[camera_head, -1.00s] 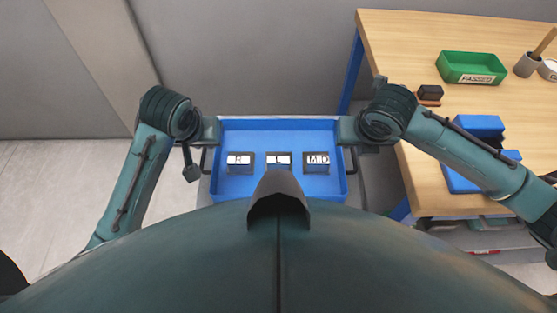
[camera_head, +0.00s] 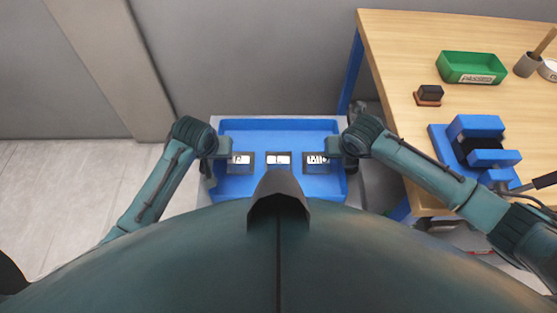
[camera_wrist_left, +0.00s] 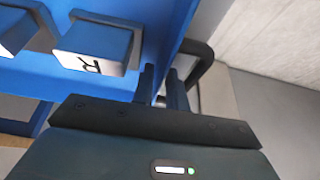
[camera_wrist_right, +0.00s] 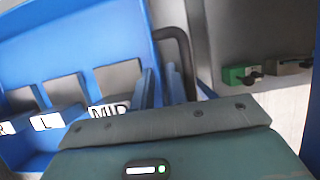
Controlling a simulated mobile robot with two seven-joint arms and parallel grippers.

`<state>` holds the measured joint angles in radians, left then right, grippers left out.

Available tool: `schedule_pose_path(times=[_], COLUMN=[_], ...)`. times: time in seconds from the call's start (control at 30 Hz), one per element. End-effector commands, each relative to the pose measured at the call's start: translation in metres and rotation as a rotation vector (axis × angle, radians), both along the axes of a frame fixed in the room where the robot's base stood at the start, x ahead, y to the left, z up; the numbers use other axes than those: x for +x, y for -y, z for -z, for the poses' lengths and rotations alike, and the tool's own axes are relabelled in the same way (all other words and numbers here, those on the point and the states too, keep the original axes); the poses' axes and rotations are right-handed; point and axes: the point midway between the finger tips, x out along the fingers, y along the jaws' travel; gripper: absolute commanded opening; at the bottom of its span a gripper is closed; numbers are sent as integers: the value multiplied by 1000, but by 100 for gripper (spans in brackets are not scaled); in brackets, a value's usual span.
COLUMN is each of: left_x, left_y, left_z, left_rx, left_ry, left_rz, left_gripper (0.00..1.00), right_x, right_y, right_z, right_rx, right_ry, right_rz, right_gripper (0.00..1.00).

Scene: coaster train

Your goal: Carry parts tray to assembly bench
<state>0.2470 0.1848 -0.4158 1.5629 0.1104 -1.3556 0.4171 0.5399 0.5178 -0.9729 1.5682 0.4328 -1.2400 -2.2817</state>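The blue parts tray (camera_head: 290,125) rests on a pale grey surface.
The wooden assembly bench (camera_head: 400,40) stands at the right. On it are a green PASSED bin (camera_head: 470,66), a blue fixture (camera_head: 475,125), a dark stamp-like block (camera_head: 430,93) and a cup (camera_head: 527,65). Bench space left of these is clear. A grey wall runs behind.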

Motion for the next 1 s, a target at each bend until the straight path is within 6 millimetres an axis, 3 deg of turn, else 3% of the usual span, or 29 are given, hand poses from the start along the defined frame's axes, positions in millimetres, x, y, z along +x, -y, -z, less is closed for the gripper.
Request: schedule_pose_path(times=[0.17, 0.37, 1.0], left_x=[0, 0, 0], left_y=[0, 0, 0], left_z=[0, 0, -1], left_rx=[0, 0, 0], left_ry=[0, 0, 0], left_rz=[0, 0, 0], left_gripper=[15, 0, 0], right_x=[0, 0, 0], right_y=[0, 0, 0], right_z=[0, 0, 0], right_rx=[0, 0, 0], right_ry=[0, 0, -1], right_rz=[0, 0, 0], right_gripper=[15, 0, 0])
